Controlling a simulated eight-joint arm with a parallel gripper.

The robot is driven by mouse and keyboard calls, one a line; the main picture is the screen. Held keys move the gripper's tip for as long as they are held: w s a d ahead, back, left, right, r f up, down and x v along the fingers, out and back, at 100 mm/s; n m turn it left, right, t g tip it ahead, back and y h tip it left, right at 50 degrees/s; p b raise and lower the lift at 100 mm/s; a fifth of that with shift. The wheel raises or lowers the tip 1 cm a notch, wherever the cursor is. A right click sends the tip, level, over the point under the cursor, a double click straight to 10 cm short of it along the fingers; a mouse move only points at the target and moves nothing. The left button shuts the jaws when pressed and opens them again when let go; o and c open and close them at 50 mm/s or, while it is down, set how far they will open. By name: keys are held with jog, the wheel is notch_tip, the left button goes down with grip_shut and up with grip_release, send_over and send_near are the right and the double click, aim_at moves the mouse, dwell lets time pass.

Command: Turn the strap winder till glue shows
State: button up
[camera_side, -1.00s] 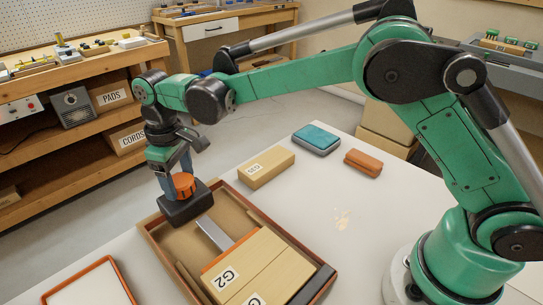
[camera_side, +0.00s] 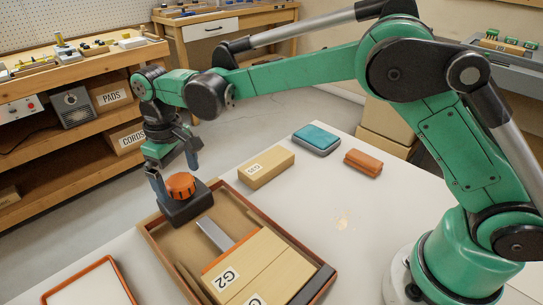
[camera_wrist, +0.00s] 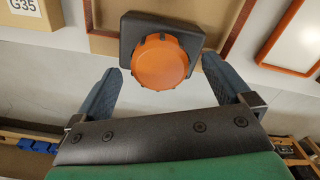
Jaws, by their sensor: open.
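The strap winder shows as an orange ribbed knob (camera_side: 181,186) on a dark square base (camera_side: 187,209), at the far left corner of a brown tray. In the wrist view the knob (camera_wrist: 160,62) stands on its black base (camera_wrist: 191,33). My gripper (camera_side: 178,184) is open, its two blue-grey fingers spread to either side of the knob. In the wrist view my gripper (camera_wrist: 162,68) has a fingertip on each side of the knob, with visible gaps. I cannot make out any glue or a label for it on the winder.
The tray (camera_side: 268,221) holds pale blocks (camera_side: 232,270), one marked G2, and a grey metal strip (camera_side: 213,233). Beyond it lie a G35 block (camera_side: 266,169), a teal-topped box (camera_side: 317,138) and an orange-brown block (camera_side: 363,162). An orange-rimmed tray (camera_side: 92,285) is at front left.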

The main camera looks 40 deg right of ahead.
aim_at(179, 180)
notch_tip(179, 180, up, 5)
jog(key=shift+r, duration=0.1)
dwell(1.5)
jog(key=shift+f, duration=2.95)
jog(key=c, duration=1.3)
jog(key=m, duration=0.5)
jog(key=shift+m, duration=0.3)
jog(key=o, duration=1.3)
